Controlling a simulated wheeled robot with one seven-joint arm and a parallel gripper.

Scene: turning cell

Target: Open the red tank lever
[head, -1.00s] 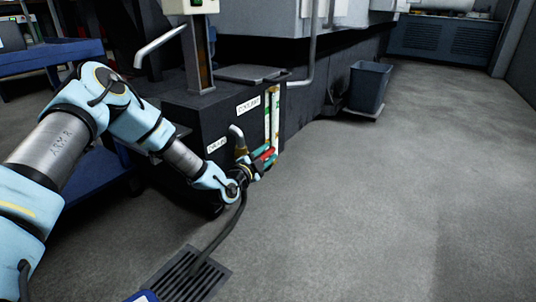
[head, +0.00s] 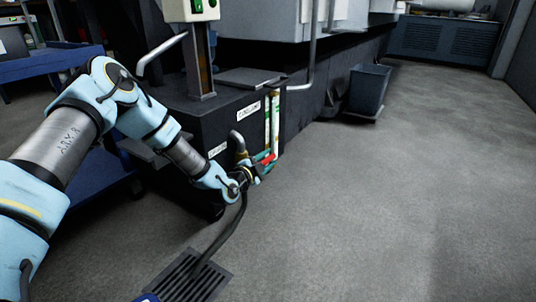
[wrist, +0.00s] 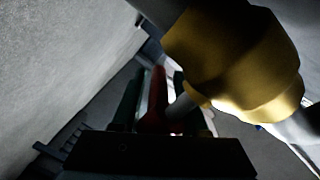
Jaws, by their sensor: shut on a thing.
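The red tank lever (head: 267,158) is at the lower front of the dark machine tank, beside a brass valve with a grey pipe (head: 236,141). My gripper (head: 265,163) is shut on the lever, with its teal fingers on either side. In the wrist view the red lever (wrist: 156,95) lies between the two dark teal fingers. The brass valve body (wrist: 235,60) fills the upper right of that view, close to the fingers. The lever's joint to the valve is partly hidden.
The dark tank (head: 230,118) carries white labels and a green-and-white sight gauge (head: 270,120). A floor drain grate (head: 188,278) lies below my gripper. A blue-grey bin (head: 368,90) stands farther back. A blue cart (head: 75,220) is at the left. Floor on the right is clear.

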